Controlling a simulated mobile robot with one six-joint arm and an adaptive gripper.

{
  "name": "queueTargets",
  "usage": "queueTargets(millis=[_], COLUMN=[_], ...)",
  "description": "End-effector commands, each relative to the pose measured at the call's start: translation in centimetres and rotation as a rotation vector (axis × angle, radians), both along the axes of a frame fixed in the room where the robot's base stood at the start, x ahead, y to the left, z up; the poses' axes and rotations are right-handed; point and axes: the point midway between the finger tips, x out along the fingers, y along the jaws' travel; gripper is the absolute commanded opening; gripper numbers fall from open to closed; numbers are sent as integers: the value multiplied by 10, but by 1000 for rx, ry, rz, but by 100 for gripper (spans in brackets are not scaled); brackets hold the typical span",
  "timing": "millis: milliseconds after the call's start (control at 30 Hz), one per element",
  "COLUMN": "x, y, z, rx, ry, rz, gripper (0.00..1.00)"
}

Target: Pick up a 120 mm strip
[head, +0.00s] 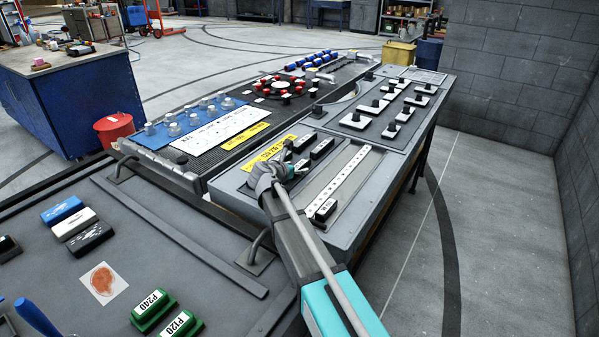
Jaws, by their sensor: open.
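My gripper (291,170) is open, at the near left part of a grey bench-top panel (240,205). Small dark blocks with pale labels lie close by: one (304,142) just beyond it, one (322,148) to its right, and one (326,209) nearer, at the end of a long white marked strip (345,183). The labels are too small to read, so I cannot tell which piece is the 120 mm strip. The gripper and arm hide part of the panel. Whether a piece lies between the fingers cannot be seen.
A yellow label (272,153) lies beside the gripper. Black-knobbed plates (390,110) stand farther right. Blue-based pegs (195,112) stand at the left. A raised metal handle (259,246) and green sanding blocks (153,309) are on the nearer dark surface.

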Motion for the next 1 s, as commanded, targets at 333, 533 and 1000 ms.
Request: queueTargets(millis=[333, 533, 1000], x=[5, 5, 5], y=[-4, -5, -5], z=[-2, -2, -2], rx=[0, 0, 0], ry=[0, 0, 0], rz=[-1, -1, -2], gripper=[83, 83, 20])
